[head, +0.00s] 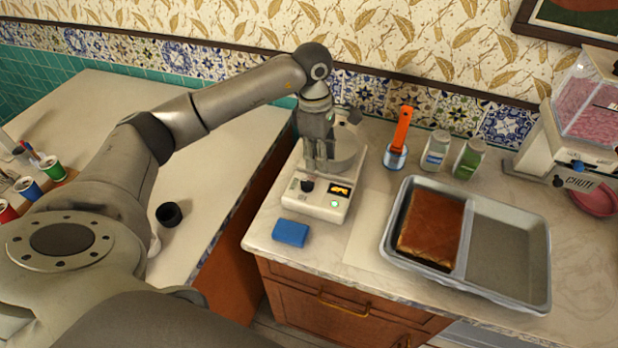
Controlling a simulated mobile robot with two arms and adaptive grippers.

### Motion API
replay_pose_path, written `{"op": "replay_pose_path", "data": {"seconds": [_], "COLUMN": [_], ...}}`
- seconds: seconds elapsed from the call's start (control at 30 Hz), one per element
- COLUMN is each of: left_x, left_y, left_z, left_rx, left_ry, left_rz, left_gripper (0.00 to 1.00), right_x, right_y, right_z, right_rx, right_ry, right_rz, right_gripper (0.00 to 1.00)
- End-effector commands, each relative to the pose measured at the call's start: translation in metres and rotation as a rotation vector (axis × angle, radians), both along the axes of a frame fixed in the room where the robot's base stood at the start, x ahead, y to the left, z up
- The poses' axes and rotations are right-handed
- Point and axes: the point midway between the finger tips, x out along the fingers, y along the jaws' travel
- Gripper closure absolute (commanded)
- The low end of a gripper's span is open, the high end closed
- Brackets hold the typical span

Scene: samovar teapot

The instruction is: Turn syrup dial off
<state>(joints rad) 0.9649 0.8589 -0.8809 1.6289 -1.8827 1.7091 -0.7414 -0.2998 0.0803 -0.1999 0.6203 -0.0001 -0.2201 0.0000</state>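A cream-white countertop appliance (325,205) stands at the left end of the right counter. Its front panel has a black dial (307,186), a small dark display with a yellow mark (340,190) and a small pale green light (334,204). A metal pot (347,148) sits on top of it. My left gripper (319,168) points down over the appliance, in front of the pot, just above and behind the dial. I see no clear contact with the dial. The fingers are small and overlap the pot, so their opening is unclear. My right gripper is out of view.
A blue sponge (290,232) lies in front of the appliance. An orange-handled tool in a cup (396,155), two jars (436,150) and a two-part metal tray (508,245) with a brown slab stand to the right. A gap separates the two counters.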

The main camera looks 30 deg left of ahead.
Motion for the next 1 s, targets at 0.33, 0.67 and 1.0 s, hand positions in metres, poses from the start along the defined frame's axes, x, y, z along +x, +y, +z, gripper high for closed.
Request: {"op": "replay_pose_path", "data": {"seconds": [0.33, 0.67, 1.0], "left_x": [-0.004, -0.004, -0.003], "left_y": [0.030, 0.029, 0.029], "left_z": [-0.014, -0.075, -0.100], "left_rx": [0.099, 0.096, 0.097], "left_ry": [0.032, 0.031, 0.026], "left_rz": [0.012, 0.011, 0.012], "left_gripper": [0.68, 0.68, 0.68], "right_x": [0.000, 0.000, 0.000], "right_y": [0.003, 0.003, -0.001], "right_z": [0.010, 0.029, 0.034], "right_rx": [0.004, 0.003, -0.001], "right_ry": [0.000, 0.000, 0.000], "right_rz": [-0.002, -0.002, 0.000], "right_gripper": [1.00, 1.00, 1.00]}}
